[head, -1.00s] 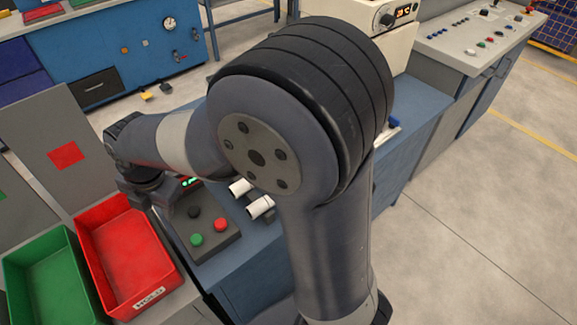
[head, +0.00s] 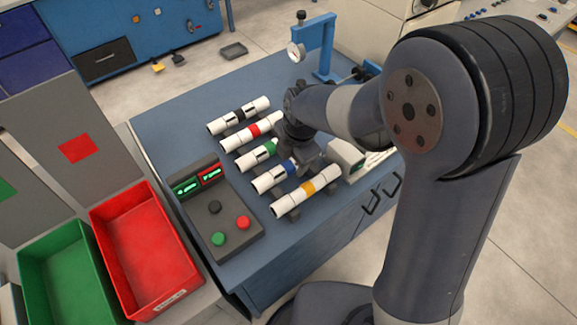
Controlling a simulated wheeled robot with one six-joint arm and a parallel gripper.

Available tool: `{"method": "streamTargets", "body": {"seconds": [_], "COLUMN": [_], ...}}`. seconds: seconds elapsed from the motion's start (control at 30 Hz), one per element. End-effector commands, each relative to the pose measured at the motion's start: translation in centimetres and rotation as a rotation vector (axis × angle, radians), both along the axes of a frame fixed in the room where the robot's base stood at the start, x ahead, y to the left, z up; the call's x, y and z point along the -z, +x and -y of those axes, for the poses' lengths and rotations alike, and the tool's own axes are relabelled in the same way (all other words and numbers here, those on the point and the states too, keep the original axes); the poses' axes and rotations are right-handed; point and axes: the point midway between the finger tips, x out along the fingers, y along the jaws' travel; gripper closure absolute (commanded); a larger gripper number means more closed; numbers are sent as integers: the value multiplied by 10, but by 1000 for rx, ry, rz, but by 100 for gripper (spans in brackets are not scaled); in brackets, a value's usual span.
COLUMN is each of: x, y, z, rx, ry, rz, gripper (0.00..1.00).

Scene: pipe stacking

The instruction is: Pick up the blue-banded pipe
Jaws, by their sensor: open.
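The blue-banded pipe (head: 268,181) is white with a blue ring and lies on the blue workbench (head: 172,118), between the green-banded pipe (head: 250,160) and the yellow-banded pipe (head: 287,205). My gripper (head: 307,164) is open, at the right end of the blue-banded pipe, near its blue band. The gripper and wrist hide that end of the pipe. I cannot tell whether the fingers are around the pipe or above it.
The red-banded pipe (head: 236,142) and black-banded pipe (head: 222,124) lie behind. A button box (head: 235,240) stands to the front left, with a red bin (head: 150,250) and green bin (head: 62,270) further left. A blue gauge stand (head: 325,45) rises at the back.

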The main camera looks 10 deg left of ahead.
Motion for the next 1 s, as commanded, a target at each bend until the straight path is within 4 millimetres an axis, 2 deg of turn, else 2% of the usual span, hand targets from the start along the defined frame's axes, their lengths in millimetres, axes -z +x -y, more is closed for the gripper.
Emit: {"method": "streamTargets", "body": {"seconds": [0.23,0.57,1.0], "x": [32,38,37], "y": [2,3,3], "z": [-6,-7,-7], "rx": [0,0,0], "ry": [-2,-1,-1], "rz": [-3,-1,-1], "gripper": [39,39,74]}}
